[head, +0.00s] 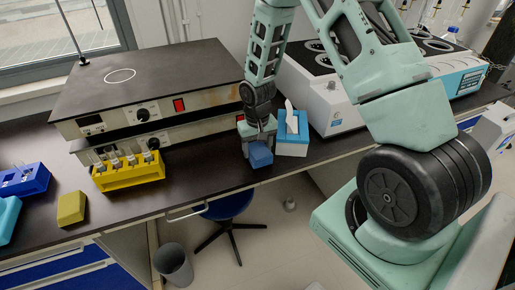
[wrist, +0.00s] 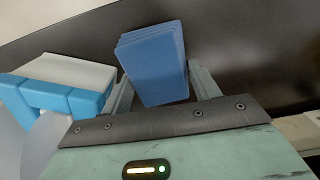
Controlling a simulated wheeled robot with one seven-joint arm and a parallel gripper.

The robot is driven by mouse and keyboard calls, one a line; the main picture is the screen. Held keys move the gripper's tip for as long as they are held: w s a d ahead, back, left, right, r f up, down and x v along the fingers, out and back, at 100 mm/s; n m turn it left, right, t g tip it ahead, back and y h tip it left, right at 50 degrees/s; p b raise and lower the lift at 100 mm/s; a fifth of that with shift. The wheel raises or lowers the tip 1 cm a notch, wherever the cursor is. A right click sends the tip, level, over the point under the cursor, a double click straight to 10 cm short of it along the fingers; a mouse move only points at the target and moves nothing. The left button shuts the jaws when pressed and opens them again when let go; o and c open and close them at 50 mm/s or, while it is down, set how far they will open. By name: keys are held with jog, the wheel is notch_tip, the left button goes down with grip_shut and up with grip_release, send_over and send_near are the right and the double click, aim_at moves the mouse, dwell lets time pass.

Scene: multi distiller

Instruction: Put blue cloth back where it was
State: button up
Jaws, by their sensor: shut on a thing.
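The blue cloth (head: 260,155) is a small folded stack near the front edge of the dark bench, just left of a blue and white tissue box (head: 293,136). My gripper (head: 257,130) is above and behind it, shut on it. In the wrist view the blue cloth (wrist: 153,62) stands between the two fingers of my gripper (wrist: 157,88), slightly tilted. The tissue box (wrist: 60,85) is close on the left there. I cannot tell whether the cloth touches the bench.
A yellow rack with vials (head: 128,172), a yellow sponge-like block (head: 71,208) and a blue rack (head: 24,180) are on the left. Stacked hotplates (head: 150,90) stand behind. A white multi-well machine (head: 325,95) is at the right. Bench between yellow rack and cloth is clear.

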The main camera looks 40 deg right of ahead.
aim_at(257, 149)
jog(key=shift+f, duration=0.4)
jog(key=shift+f, duration=0.1)
jog(key=o, duration=0.7)
jog(key=shift+c, duration=0.2)
notch_tip(257, 149, up, 12)
jog(key=s+a+r+n, duration=0.2)
jog(key=s+a+r, duration=0.1)
jog(key=a, duration=0.4)
jog(key=s+a+r+n, duration=0.2)
jog(key=s+a+r, duration=0.15)
jog(key=a, duration=0.35)
jog(key=s+a+r+n, duration=0.2)
jog(key=s+a, duration=0.3)
jog(key=s, duration=0.4)
jog(key=s+a+r+n, duration=0.3)
jog(key=s+a+n, duration=0.2)
jog(key=s, duration=0.4)
jog(key=shift+a+y+b, duration=0.3)
jog(key=shift+b, duration=0.1)
